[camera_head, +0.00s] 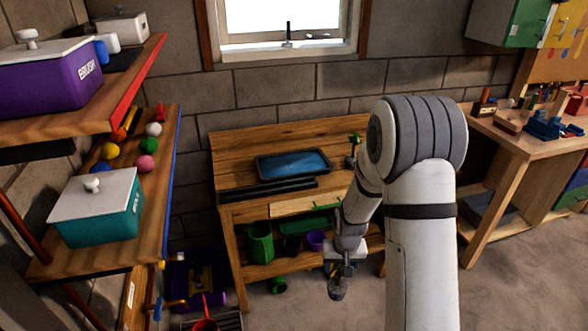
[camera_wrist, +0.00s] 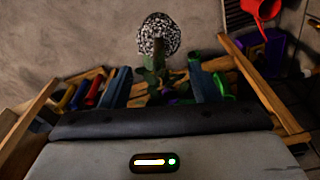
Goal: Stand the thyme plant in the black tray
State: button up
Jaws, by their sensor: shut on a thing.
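The black tray (camera_head: 264,175) lies on top of the wooden workbench in the head view, with a blue inside that looks empty. My gripper (camera_head: 337,272) hangs low in front of the bench's right part, below the tabletop. In the head view the plant (camera_head: 338,289) is a small dark shape under the gripper. The contact between fingers and plant is not clear.
Black bars (camera_head: 268,190) lie along the bench's front edge, before the tray. A green-and-dark item (camera_head: 353,150) stands right of the tray. The lower shelf holds a green pot (camera_head: 260,243) and a purple pot (camera_head: 315,240). Shelves stand left; floor in front is partly clear.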

aim_at(293, 168)
jog(key=u, duration=0.05)
jog(key=i, duration=0.85)
